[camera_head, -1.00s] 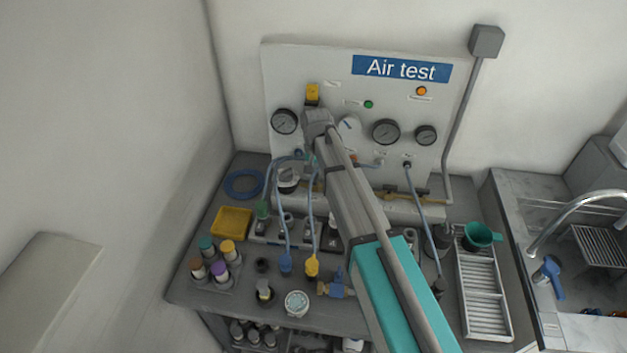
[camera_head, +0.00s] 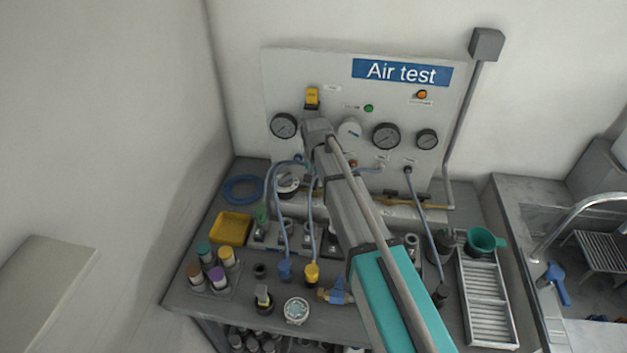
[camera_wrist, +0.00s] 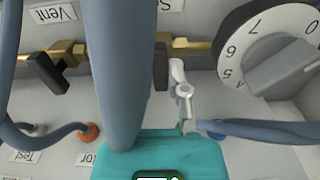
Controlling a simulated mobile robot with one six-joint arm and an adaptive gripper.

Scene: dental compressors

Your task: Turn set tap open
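In the wrist view, which is upside down, a black tap handle (camera_wrist: 161,66) stands crosswise to a brass pipe, under a partly cut-off label starting with S. It looks like the set tap. A thick blue-grey tube (camera_wrist: 120,70) passes beside it and hides part of the pipe. A slim silver part (camera_wrist: 184,94), apparently my gripper, is close beside the handle in the picture; contact and finger gap are unclear. The vent tap's black handle (camera_wrist: 45,73) is to the left. In the head view, my arm hides the gripper and set tap; the vent tap (camera_head: 393,193) shows.
A numbered dial (camera_wrist: 270,50) is right of the tap in the wrist view. Blue hoses (camera_head: 310,215) hang before the panel. An orange fitting (camera_wrist: 89,132) is at the lower left.

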